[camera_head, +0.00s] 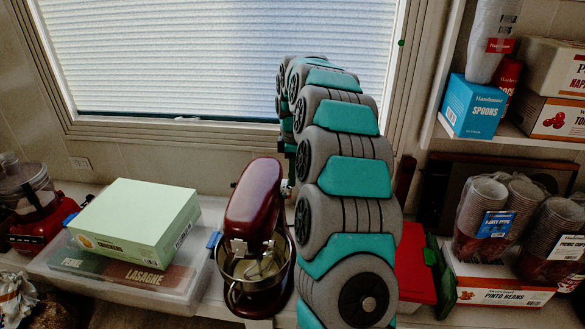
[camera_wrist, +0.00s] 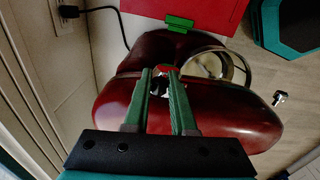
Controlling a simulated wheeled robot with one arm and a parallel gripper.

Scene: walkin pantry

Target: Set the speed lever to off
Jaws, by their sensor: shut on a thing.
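My gripper's green fingers (camera_wrist: 164,74) reach the mixer's side in the wrist view. They are close together around a small dark part (camera_wrist: 160,86), which appears to be the speed lever; its setting cannot be read. The mixer's red body (camera_wrist: 235,112) spreads on both sides of the fingers. In the head view my arm covers the mixer's right side and hides the gripper and lever.
A pale green box (camera_head: 140,218) lies on a clear bin (camera_head: 190,295) left of the mixer. A red container (camera_head: 413,265) stands close on the right. Shelves with cups (camera_head: 484,215) and boxes are farther right. A window (camera_head: 200,50) is behind. A black cord (camera_wrist: 115,12) runs to a wall outlet.

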